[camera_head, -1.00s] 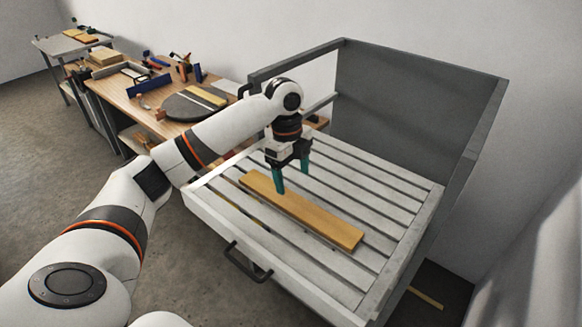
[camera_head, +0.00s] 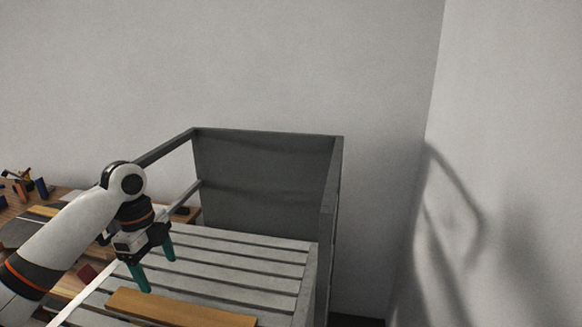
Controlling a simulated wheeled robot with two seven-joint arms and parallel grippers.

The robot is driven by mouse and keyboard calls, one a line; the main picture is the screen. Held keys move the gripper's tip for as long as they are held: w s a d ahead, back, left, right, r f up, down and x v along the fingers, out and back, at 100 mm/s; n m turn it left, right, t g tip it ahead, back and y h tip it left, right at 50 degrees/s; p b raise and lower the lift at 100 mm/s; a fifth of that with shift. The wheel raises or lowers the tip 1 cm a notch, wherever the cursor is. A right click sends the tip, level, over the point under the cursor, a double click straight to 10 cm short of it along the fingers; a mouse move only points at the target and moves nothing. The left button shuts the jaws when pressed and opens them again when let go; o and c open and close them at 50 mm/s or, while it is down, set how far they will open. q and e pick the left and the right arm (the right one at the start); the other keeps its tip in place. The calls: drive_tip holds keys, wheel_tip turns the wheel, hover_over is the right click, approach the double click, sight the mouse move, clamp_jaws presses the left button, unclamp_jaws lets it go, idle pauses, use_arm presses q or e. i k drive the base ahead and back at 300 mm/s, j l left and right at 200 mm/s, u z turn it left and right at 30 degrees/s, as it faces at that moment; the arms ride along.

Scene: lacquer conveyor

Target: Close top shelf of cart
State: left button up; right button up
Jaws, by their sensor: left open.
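The cart (camera_head: 265,180) is a dark grey frame with a tall back panel. Its top shelf (camera_head: 240,262) is a pale slatted surface, pulled out toward me; its front edge and handle are outside the view. A wooden plank (camera_head: 180,308) lies on the slats near the bottom edge of the picture. My left gripper (camera_head: 157,268) is open and empty, with teal fingers pointing down over the left part of the shelf, just behind the plank. My right gripper is not in view.
A wooden workbench (camera_head: 12,206) with tools stands at the left, behind my left arm. A grey wall rises behind the cart, and another wall (camera_head: 510,180) stands to the right with a shadow on it.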

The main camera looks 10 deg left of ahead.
sight(74, 315)
drive_tip(key=k+j, duration=0.7)
drive_tip(key=k, duration=0.15)
